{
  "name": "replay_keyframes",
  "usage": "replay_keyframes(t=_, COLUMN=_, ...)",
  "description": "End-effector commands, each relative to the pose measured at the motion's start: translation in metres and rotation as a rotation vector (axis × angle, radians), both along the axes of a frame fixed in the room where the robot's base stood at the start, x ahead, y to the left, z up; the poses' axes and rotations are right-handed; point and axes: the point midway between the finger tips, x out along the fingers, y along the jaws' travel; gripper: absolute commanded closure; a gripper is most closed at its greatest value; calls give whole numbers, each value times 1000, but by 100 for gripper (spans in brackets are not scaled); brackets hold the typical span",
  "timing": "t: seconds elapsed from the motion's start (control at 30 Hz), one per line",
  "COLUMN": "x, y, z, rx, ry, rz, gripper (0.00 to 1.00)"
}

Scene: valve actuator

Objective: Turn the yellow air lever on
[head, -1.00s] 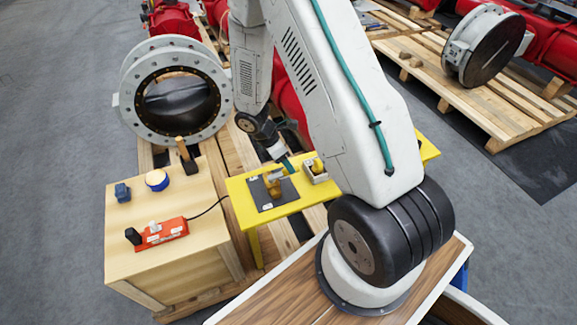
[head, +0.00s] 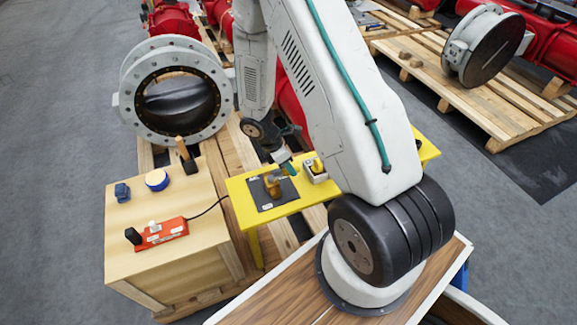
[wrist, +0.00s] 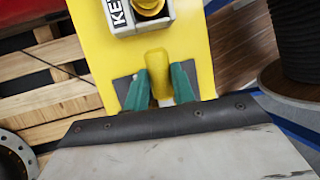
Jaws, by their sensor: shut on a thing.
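The yellow air lever (wrist: 157,66) stands between the green fingertips of my gripper (wrist: 159,85) in the wrist view. The fingers are shut on it, one on each side. In the head view my gripper (head: 286,171) reaches down over the yellow bench (head: 240,196), at the brass-yellow valve part (head: 272,187) on a dark plate (head: 286,193). The lever's exact angle is hard to tell, since the gripper partly covers it.
A small grey box with a yellow knob (head: 317,166) stands close to the right of my gripper; its label shows in the wrist view (wrist: 118,14). A wooden crate (head: 180,262) at the left holds a red device (head: 160,233), tape and a blue block. A large flanged valve (head: 128,97) stands behind.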

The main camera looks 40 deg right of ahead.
Motion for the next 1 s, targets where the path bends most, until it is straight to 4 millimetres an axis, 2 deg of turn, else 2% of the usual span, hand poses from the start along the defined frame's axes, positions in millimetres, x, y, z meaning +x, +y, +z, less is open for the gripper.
replay_keyframes(t=0.27, x=-9, y=3, z=0, rx=0, ry=-1, rz=-151, gripper=100)
replay_keyframes(t=1.0, x=-41, y=32, z=1, rx=-1, ry=-2, rz=-844, gripper=100)
